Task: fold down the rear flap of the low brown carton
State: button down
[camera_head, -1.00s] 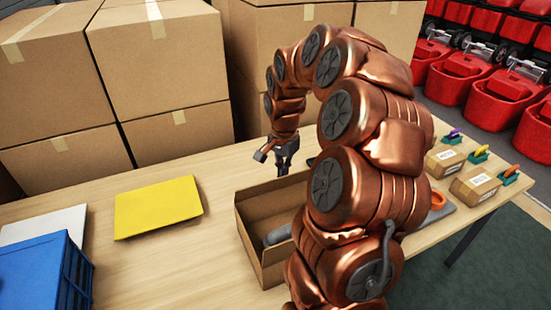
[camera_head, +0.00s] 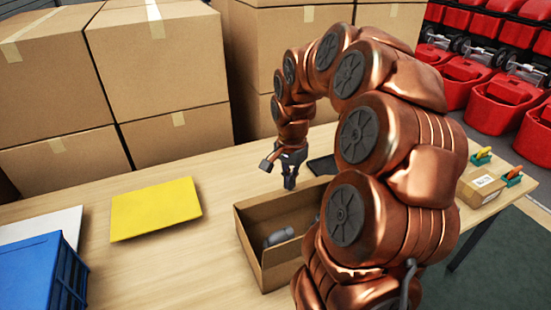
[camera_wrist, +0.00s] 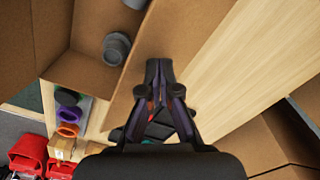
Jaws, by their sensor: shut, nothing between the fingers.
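The low brown carton (camera_head: 262,262) stands open on the table, with a grey cylindrical part (camera_head: 279,236) inside. The part also shows in the wrist view (camera_wrist: 116,48). My gripper (camera_head: 289,186) is shut and empty, pointing down at the carton's rear edge. In the wrist view my gripper (camera_wrist: 158,68) has its fingertips together over a brown cardboard strip, which looks like the rear flap (camera_wrist: 187,35), between the carton's inside and the bare table. I cannot tell whether the fingertips touch it. My arm hides the carton's right part in the head view.
Large taped cartons (camera_head: 160,60) stand behind the table. A yellow sheet (camera_head: 156,208) and a blue crate (camera_head: 38,270) are at left, with bare table between sheet and carton. A dark flat object (camera_head: 323,165) lies behind the carton. A small box (camera_head: 481,187) is at right.

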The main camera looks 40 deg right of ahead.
aim_at(294, 191)
jog(key=shift+s+a+f+b, duration=0.15)
jog(key=shift+s+f+b, duration=0.45)
jog(key=shift+f+b, duration=0.1)
jog(key=shift+s+a+f+b, duration=0.15)
jog(key=shift+s+f+b, duration=0.45)
jog(key=shift+b, duration=0.1)
jog(key=shift+f+b, duration=0.7)
jog(key=shift+f, duration=0.35)
jog(key=shift+r+p, duration=1.2)
jog(key=shift+r, duration=3.3)
